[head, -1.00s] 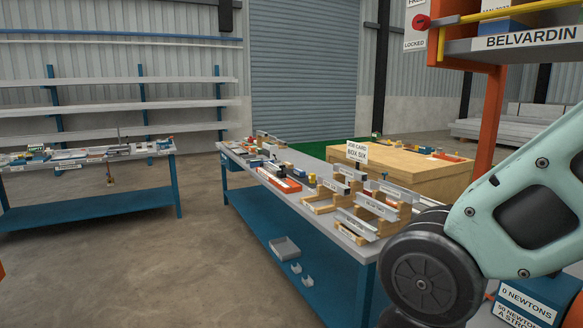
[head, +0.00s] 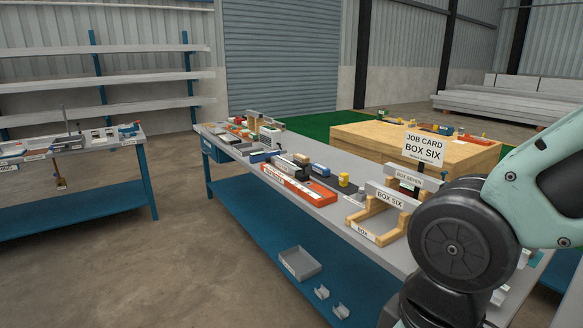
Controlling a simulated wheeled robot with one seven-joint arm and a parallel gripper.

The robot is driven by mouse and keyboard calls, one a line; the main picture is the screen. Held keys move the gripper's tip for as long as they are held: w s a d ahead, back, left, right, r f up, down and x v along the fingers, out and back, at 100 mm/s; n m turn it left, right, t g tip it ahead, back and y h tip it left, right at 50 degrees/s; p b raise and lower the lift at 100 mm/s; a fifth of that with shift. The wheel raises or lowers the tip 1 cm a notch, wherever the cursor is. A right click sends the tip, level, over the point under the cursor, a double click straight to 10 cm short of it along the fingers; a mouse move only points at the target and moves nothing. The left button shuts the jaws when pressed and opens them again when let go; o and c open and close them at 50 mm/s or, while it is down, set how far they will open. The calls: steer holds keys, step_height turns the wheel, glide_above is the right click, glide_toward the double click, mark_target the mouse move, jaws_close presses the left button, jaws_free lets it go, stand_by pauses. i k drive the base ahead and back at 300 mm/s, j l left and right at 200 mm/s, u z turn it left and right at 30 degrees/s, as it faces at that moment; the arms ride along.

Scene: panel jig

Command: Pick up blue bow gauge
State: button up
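I cannot single out a blue bow gauge for sure. A small blue item (head: 319,170) lies on the middle bench among other tools, too small to identify. Another blue item (head: 128,131) sits at the right end of the left bench, also unclear. My gripper is out of the picture; only links of my arm show at the right, covering the near right part of the middle bench.
The grey-topped middle bench (head: 345,212) carries a red-orange level (head: 290,184), a yellow item (head: 343,180) and wooden stands marked Box Six (head: 378,226). A job card (head: 423,149) stands behind. A grey tray (head: 299,262) lies on its lower shelf. Floor between benches is clear.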

mark_target(257, 155)
steer(key=i+j, duration=0.75)
steer(key=i+j+z, duration=0.5)
steer(key=i+j, duration=2.1)
steer(key=i, duration=0.15)
